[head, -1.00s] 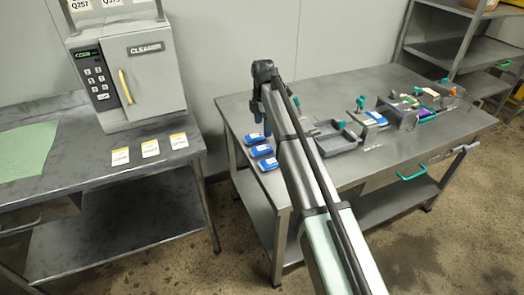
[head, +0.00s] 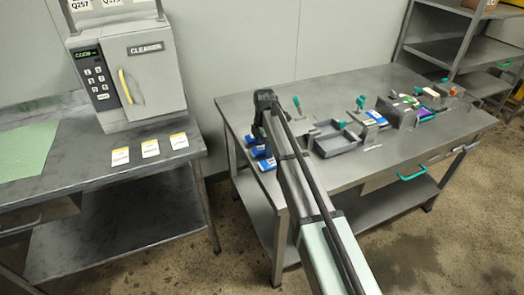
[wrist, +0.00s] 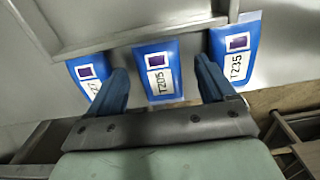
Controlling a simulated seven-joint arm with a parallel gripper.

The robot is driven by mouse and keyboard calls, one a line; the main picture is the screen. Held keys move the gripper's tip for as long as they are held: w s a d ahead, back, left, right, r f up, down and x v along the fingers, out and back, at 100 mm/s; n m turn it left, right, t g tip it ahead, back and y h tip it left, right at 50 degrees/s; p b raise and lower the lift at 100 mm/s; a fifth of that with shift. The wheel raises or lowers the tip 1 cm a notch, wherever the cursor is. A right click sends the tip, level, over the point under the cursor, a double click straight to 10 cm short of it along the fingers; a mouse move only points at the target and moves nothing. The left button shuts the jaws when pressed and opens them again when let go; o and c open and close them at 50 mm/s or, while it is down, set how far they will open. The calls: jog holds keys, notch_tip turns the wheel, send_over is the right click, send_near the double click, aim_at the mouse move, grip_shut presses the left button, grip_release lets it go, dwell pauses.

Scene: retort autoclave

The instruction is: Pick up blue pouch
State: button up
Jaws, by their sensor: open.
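Three blue pouches lie in a row at the left end of the right-hand metal table. In the head view they are the far pouch (head: 250,140), the middle pouch (head: 258,152) and the near pouch (head: 267,164), each partly behind my arm. In the wrist view, the middle pouch (wrist: 159,80) has a white label reading TZ05 and lies between my fingers. My gripper (wrist: 160,65) is open and empty, above the pouches.
A grey tray (head: 335,143) and teal-handled fixtures (head: 372,117) stand right of my arm. The left table (head: 60,160) carries a keypad cabinet marked CLEANER (head: 150,75), a green sheet (head: 28,152) and three white cards (head: 150,149). The right table's back left is clear.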

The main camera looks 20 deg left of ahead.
jog(key=shift+f, duration=0.25)
jog(key=c, duration=1.1)
